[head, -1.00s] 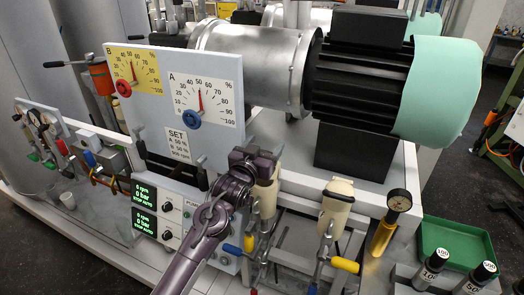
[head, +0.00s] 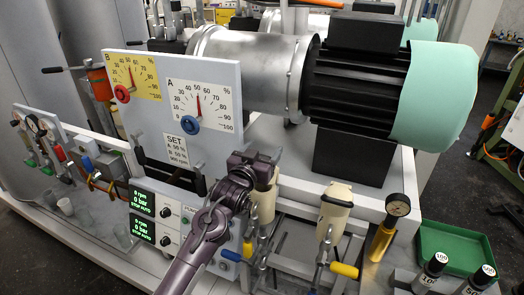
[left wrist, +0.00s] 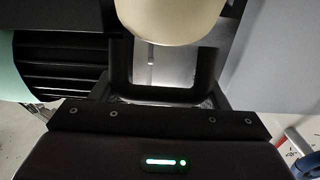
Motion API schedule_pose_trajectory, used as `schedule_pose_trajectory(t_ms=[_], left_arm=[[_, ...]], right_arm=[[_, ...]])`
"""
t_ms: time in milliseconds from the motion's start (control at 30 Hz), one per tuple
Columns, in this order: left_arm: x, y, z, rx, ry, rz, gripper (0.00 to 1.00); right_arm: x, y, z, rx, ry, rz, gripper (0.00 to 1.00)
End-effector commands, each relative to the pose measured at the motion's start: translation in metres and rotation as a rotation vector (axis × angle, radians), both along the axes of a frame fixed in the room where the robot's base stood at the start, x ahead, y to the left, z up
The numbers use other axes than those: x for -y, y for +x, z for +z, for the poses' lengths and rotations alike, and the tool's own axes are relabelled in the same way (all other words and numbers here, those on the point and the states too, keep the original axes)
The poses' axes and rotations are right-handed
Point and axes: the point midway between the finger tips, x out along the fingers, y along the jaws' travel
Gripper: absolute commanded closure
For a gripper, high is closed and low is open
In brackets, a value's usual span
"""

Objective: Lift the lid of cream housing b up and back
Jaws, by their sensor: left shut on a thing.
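Two cream housings stand upright at the front of the machine, below the gauge panel. The left one (head: 263,208) has my left gripper (head: 262,167) at its top. My left gripper is shut on the cream top part, which also shows between the dark fingers in the left wrist view (left wrist: 170,18). The gripper hides much of that top, and I see no clear gap under it. The right cream housing (head: 333,210) stands free, with its top on. I cannot read a letter on either housing, so I cannot tell which is b. My right gripper is not in view.
The gauge panel (head: 218,75) rises just behind my left gripper. The motor (head: 345,95) stands behind the housings. Blue and yellow valve handles (head: 343,270) sit below them. A brass gauge (head: 385,235), a green tray (head: 455,245) and black-capped bottles are at the right.

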Motion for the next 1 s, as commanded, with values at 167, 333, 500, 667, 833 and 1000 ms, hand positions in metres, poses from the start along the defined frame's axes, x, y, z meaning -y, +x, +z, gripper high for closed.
schedule_pose_trajectory(t_ms=[167,333,500,667,833,1000], left_arm=[[0.0004,0.0,-0.0042,-0.008,0.002,-0.001,0.73],[0.0006,-0.0001,-0.005,-0.009,0.004,-0.001,0.73],[0.0007,-0.0002,-0.0057,-0.01,0.004,-0.001,0.73],[0.0006,-0.0001,-0.005,-0.009,0.004,-0.001,0.15],[0.0004,-0.0002,-0.0033,-0.007,0.002,-0.001,0.1],[-0.0002,-0.0013,-0.003,-0.005,0.002,-0.001,0.1]], right_arm=[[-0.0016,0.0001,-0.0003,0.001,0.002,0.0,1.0],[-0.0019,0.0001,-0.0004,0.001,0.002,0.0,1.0],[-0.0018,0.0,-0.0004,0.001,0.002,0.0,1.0],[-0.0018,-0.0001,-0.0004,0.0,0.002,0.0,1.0],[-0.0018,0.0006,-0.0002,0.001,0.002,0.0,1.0],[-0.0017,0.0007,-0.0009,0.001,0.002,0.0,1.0]])
